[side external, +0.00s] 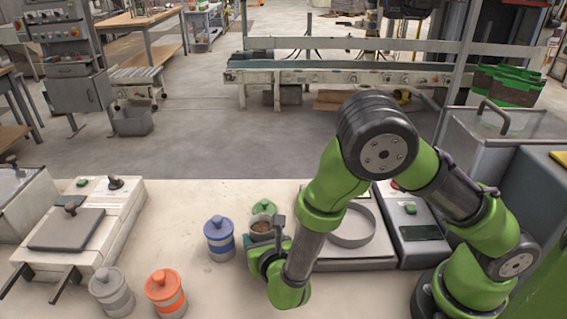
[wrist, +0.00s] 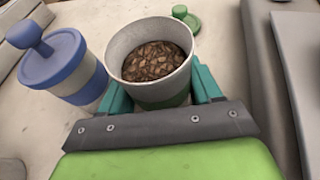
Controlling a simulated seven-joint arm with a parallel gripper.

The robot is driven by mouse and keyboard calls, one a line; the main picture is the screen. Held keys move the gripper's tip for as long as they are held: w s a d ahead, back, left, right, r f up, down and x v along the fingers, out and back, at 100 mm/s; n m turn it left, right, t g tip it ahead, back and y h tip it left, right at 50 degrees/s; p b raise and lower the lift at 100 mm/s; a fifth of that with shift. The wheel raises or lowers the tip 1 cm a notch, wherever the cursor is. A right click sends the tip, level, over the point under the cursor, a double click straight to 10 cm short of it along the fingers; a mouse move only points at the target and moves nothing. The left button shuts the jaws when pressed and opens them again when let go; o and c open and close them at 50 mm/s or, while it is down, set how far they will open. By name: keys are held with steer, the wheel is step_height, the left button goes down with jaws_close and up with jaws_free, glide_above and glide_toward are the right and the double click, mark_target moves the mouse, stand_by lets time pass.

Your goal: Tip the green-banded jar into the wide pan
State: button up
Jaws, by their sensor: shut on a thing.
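The green-banded jar (wrist: 150,68) is open at the top and full of brown pellets. It stands upright between the teal fingers of my gripper (wrist: 161,92), which is shut on it. In the side external view the jar (side external: 261,228) is partly hidden by my gripper (side external: 266,240); I cannot tell whether its base touches the table. A green lid (wrist: 186,17) lies on the table just beyond the jar. The wide pan (side external: 352,240), a shallow round grey dish, sits on the scale to the right of my gripper, partly hidden by my arm.
A blue-banded jar (side external: 219,240) with its lid on stands close left of the held jar. An orange-banded jar (side external: 165,293) and a grey jar (side external: 110,294) stand at the front left. A sealer-like machine (side external: 85,225) is at the left. The table between is clear.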

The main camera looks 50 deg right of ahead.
step_height(320, 180, up, 13)
steer(key=shift+r, duration=0.15)
stand_by(0.4)
